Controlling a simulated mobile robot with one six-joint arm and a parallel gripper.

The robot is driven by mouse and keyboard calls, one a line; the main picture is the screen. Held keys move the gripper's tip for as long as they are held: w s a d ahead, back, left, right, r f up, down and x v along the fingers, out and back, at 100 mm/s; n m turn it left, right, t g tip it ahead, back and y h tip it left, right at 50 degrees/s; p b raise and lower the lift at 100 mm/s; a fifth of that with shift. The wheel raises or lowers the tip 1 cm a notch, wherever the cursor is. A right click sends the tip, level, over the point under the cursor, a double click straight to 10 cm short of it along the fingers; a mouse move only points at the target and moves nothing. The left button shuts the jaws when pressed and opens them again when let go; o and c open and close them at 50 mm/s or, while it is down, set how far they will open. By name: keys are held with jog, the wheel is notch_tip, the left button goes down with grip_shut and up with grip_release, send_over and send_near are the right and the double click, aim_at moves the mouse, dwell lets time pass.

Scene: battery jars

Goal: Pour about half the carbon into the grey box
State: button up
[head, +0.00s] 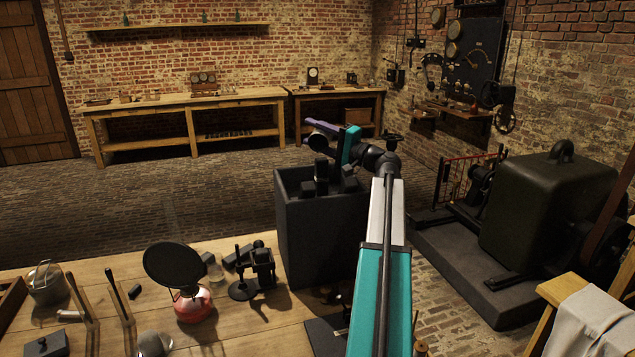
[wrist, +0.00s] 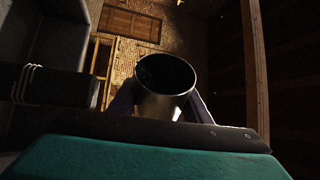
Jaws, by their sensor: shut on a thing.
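My gripper (head: 308,127) has pale purple fingers, shut on a dark round vessel (head: 318,141). It is above the far part of the large dark grey box (head: 318,235). In the wrist view the vessel (wrist: 163,100) is between the fingers (wrist: 165,104), with its round mouth showing. That view is rolled sideways, so the vessel appears tipped well over towards its side. Its inside is dark. I cannot tell how much carbon is in it, and no falling carbon shows. The inside of the box is mostly hidden in the head view.
Dark upright parts (head: 321,175) stand at the box's top. A large dark machine (head: 545,220) stands at right.

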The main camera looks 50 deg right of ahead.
jog(key=shift+s+a+r+n+b, duration=0.1)
jog(key=shift+a+r+n+b, duration=0.15)
jog(key=shift+n+b, duration=1.05)
dwell(0.6)
jog(key=shift+s+a+r+n+t+y+b, duration=0.2)
jog(key=shift+r+n+y+b, duration=0.4)
jog(key=shift+b, duration=0.85)
jog(key=shift+s+a+r+n+t+y+b, duration=0.1)
jog(key=shift+a+r+n+t+y+b, duration=0.15)
jog(key=shift+r+b, duration=0.85)
dwell(0.8)
jog(key=shift+f+h, duration=0.25)
jog(key=shift+f, duration=0.05)
jog(key=shift+f+m+p, duration=0.1)
jog(key=shift+m+p, duration=0.15)
jog(key=shift+p, duration=0.35)
jog(key=p, duration=0.1)
jog(key=f+m+p, duration=0.2)
jog(key=p, duration=0.1)
jog(key=shift+w+d+g+h, duration=0.25)
jog(key=shift+d+h, duration=0.15)
jog(key=shift+w+d+f+m+p, duration=0.1)
jog(key=shift+d+f+m+p, duration=0.15)
jog(key=shift+m+p, duration=0.75)
jog(key=shift+f, duration=0.3)
jog(key=shift+w+d+g+h+p, duration=0.1)
jog(key=shift+g+h+p, duration=0.25)
jog(key=shift+p, duration=0.9)
